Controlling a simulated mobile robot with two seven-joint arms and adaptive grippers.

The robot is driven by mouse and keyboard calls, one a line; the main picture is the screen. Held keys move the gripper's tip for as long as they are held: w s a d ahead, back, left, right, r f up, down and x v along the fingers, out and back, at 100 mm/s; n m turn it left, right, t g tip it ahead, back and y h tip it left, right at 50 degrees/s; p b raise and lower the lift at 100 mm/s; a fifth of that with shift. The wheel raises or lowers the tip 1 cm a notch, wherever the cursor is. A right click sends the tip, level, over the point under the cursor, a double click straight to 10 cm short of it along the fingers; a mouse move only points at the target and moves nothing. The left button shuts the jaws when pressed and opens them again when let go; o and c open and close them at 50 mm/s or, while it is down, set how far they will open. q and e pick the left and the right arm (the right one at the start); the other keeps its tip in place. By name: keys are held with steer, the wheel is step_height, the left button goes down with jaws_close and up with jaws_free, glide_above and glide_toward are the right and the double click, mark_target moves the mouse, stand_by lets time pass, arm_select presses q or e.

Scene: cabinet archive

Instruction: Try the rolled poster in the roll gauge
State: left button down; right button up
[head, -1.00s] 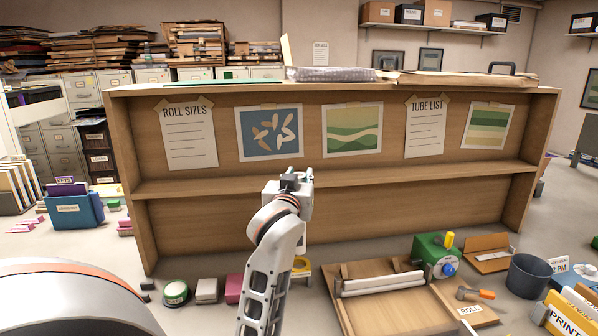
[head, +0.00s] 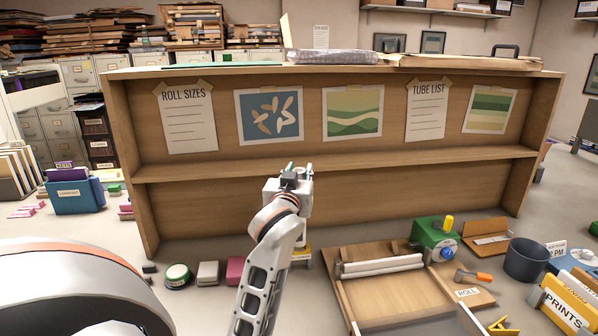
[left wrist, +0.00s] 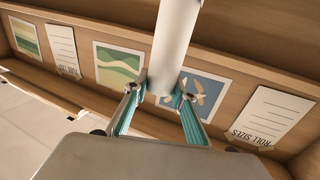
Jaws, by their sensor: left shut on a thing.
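My left gripper (head: 296,176) is in front of the wooden shelf unit, near its middle board. In the left wrist view my left gripper (left wrist: 160,108) has its two teal-padded fingers closed on the end of a white rolled poster (left wrist: 175,42), which reaches out of the picture. In the head view my arm hides most of the roll; a pale strip below the gripper may be part of it. A small yellow piece (head: 302,259) stands on the floor behind the arm, partly hidden; I cannot tell whether it is the roll gauge. My right gripper is not in view.
A wooden tray (head: 348,298) with white rollers and a green box (head: 432,230) with knobs lies right of my arm. A dark bin (head: 526,262) stands farther right. The shelf unit (head: 230,168) blocks the back.

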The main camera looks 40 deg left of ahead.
arm_select(q)
steer(key=shift+f, duration=0.55)
stand_by(0.4)
steer(key=shift+f+b, duration=0.35)
steer(key=shift+b, duration=0.05)
steer(key=shift+f, duration=0.35)
steer(key=shift+d+f, duration=0.1)
